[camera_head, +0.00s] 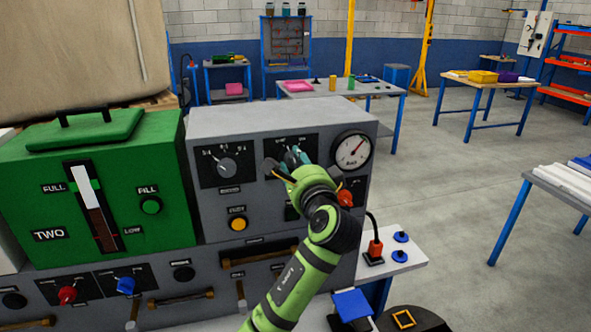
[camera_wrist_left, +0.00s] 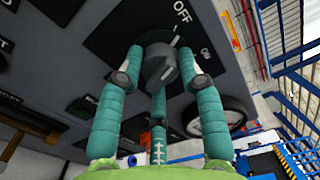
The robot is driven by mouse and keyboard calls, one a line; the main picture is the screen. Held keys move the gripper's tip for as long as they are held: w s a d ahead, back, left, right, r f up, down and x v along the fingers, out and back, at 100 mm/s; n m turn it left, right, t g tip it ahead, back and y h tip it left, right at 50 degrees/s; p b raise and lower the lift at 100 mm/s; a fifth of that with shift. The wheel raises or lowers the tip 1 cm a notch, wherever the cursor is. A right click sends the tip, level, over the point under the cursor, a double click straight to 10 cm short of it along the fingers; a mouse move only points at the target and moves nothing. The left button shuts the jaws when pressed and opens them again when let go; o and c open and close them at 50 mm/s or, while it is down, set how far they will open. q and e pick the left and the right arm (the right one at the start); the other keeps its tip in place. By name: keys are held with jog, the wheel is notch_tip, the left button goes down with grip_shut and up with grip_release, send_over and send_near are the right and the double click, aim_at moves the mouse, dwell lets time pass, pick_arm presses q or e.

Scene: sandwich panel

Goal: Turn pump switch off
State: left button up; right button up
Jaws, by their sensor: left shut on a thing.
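The pump switch is a dark grey rotary knob (camera_wrist_left: 158,66) on a black plate marked OFF and ON in the left wrist view. A white line shows on the panel between these words; I cannot tell for sure which setting the knob has. My left gripper (camera_head: 290,160) is at this switch, on the upper middle of the grey panel (camera_head: 270,122) in the head view, and its fingers hide most of it. In the left wrist view its teal fingers (camera_wrist_left: 158,82) are closed around the knob. My right gripper is not in view.
A round gauge (camera_head: 352,150) is right of the switch, another grey knob (camera_head: 227,166) left of it. A red knob (camera_head: 345,198) and a yellow button (camera_head: 237,222) sit lower. A green tank box (camera_head: 150,170) stands left. Open floor (camera_head: 450,180) lies to the right.

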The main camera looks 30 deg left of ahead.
pick_arm(q)
jog(key=shift+n+b, duration=0.35)
jog(key=shift+n, duration=0.45)
jog(key=shift+r, duration=0.1)
jog(key=o, duration=1.1)
jog(key=shift+o, duration=0.2)
jog(key=shift+w, duration=0.15)
jog(key=shift+s+d, duration=0.25)
jog(key=v, duration=1.1)
